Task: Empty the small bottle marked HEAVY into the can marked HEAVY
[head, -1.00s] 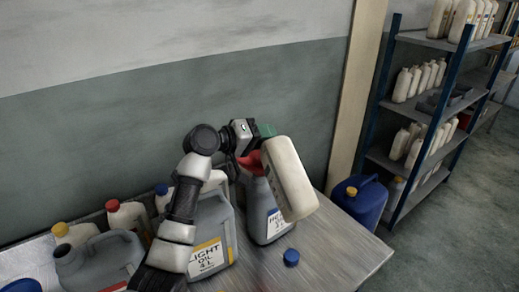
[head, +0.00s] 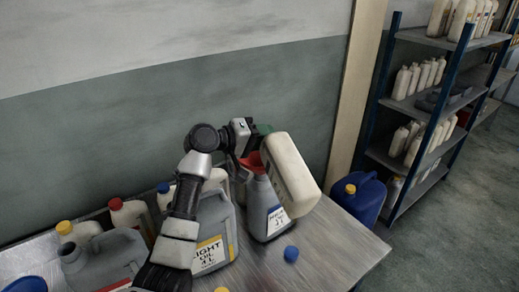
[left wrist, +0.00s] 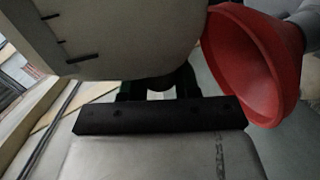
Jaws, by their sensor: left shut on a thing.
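My left gripper (head: 256,136) is shut on a white bottle (head: 290,178) and holds it tilted beside a red funnel (head: 251,162). The bottle's marking and mouth do not show in the head view. The funnel sits in the neck of a grey can (head: 258,198), which has a blue-edged label, apparently HEAVY, partly hidden by the bottle. In the left wrist view, the bottle (left wrist: 120,38) with dark tick marks fills the upper left, and the funnel (left wrist: 258,60) opens close to its right. I see no oil stream. My right gripper is not in view.
A grey LIGHT OIL can (head: 213,228) stands left of the HEAVY can. A blue cap (head: 291,253) lies on the metal bench (head: 335,250). More containers crowd the left. A blue jug (head: 362,197) stands beyond the bench's right end, near a shelf rack (head: 405,165).

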